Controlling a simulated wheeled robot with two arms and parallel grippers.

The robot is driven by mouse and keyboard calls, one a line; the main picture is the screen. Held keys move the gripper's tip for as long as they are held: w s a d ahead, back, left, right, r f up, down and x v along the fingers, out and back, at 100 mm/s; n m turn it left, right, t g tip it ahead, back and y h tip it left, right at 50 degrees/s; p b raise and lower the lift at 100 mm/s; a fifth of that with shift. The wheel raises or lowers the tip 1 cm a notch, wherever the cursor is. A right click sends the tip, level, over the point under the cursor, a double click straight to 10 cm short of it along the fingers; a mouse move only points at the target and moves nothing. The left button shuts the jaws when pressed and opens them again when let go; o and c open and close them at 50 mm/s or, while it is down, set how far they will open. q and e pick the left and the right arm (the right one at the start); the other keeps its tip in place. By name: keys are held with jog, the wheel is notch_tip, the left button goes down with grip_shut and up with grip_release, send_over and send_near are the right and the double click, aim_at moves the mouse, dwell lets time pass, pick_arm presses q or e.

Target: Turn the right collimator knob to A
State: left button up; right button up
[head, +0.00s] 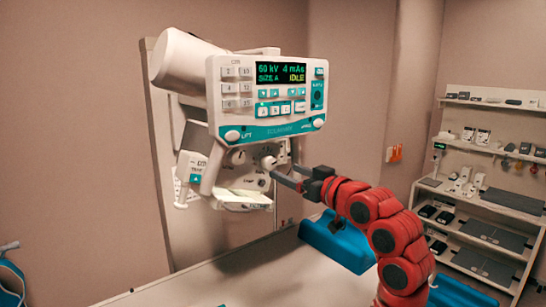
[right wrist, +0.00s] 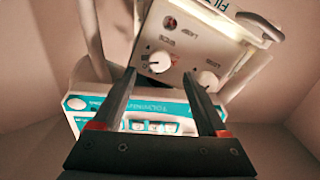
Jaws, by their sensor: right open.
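The right collimator knob (head: 268,161) is a white dial on the collimator face, below the teal and white console (head: 265,95). It also shows in the right wrist view (right wrist: 160,61), in line with the gap between the fingers. My right gripper (head: 283,170) is open in front of it. Its two dark fingers (right wrist: 159,73) seem to point at the knob; I cannot tell whether they touch it. The other knob (head: 237,157) sits to the left in the head view. The console display (head: 281,73) reads 60 kV, 4 mAs, SIZE A, IDLE. The knob's pointer is too small to read. My left gripper is not in view.
A white table (head: 225,275) lies below the collimator, with blue pads (head: 337,243) at its right. A shelf unit (head: 480,200) with small devices stands at the right wall. The console overhangs the knobs closely.

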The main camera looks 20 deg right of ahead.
aim_at(271, 165)
jog(key=p+x, duration=0.2)
jog(key=x, duration=0.4)
jog(key=shift+r, duration=0.15)
jog(key=shift+w+a, duration=0.1)
jog(key=shift+w, duration=0.35)
jog(key=shift+f, duration=0.2)
grip_shut()
